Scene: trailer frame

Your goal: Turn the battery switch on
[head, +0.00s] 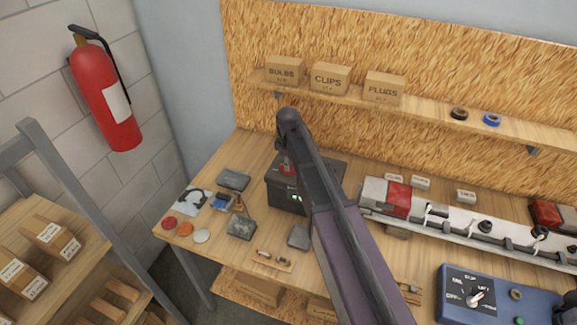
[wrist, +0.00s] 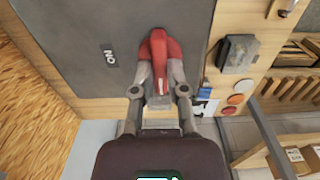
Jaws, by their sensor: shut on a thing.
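The red battery switch handle (wrist: 158,50) sits on the dark top face of a box (wrist: 80,45) in the wrist view. My gripper (wrist: 159,72) has its two fingers closed on either side of the handle. The word ON is printed on the face to the left of the handle, which points away from that word, up and down in the picture. In the head view the dark box (head: 283,199) stands on the bench, with a bit of the red switch (head: 286,168) showing; my arm hides much of it and the gripper.
A trailer light bar (head: 455,219) and a blue control box (head: 495,295) stand right of the box. Small parts, discs and a grey block (head: 241,227) lie to its left. A shelf (head: 420,112) with cartons runs behind. A fire extinguisher (head: 105,97) hangs at left.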

